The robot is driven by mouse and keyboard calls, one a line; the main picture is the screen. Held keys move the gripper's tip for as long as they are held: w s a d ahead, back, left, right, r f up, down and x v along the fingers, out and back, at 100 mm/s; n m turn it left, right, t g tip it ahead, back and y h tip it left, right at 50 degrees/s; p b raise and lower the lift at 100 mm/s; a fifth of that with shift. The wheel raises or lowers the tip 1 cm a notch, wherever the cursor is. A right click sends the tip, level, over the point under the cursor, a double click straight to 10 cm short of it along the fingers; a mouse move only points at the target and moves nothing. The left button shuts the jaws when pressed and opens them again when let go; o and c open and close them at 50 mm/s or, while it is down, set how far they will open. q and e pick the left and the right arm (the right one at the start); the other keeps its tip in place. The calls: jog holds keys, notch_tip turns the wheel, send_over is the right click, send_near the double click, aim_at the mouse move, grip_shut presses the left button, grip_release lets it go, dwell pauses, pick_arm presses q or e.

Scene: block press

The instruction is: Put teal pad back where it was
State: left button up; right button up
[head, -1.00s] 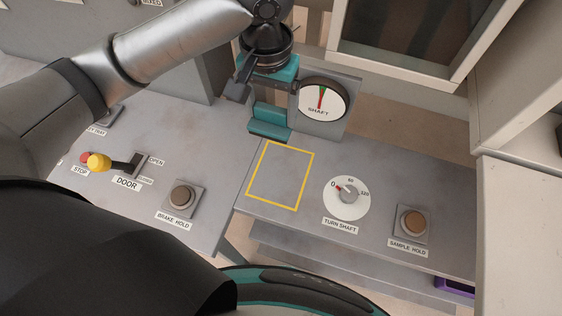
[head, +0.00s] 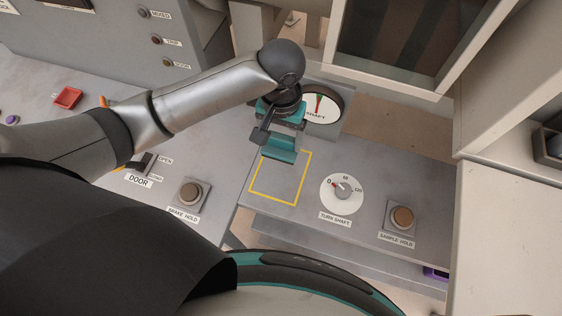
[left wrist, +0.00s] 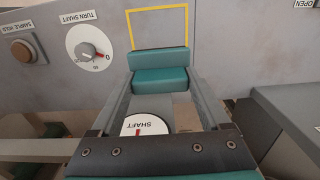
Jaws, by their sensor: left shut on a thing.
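The teal pad (head: 280,155) is a small teal block with an upright part and a lower lip. My left gripper (head: 274,137) is shut on it, and it also shows between the fingers in the left wrist view (left wrist: 160,82). A yellow square outline (head: 253,177) is marked on the grey panel, and it shows beyond the pad in the left wrist view (left wrist: 187,25). In the head view the pad covers part of the outline's far edge. I cannot tell whether the pad touches the panel. My right gripper is not in view.
The SHAFT gauge (head: 321,104) stands just behind the gripper. The TURN SHAFT dial (head: 342,194) and SAMPLE HOLD button (head: 402,217) lie right of the outline. The BRAKE HOLD button (head: 189,194) lies left across a gap. The inside of the outline is mostly clear.

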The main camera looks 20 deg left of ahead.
pick_arm(q)
notch_tip(320, 180, down, 12)
jog(key=shift+b, duration=0.9)
jog(key=shift+f, duration=0.2)
jog(key=o, duration=1.2)
jog(key=shift+c, duration=0.2)
jog(key=shift+r, duration=0.1)
notch_tip(320, 180, up, 12)
jog(key=shift+r+p, duration=0.15)
jog(key=shift+p, duration=0.95)
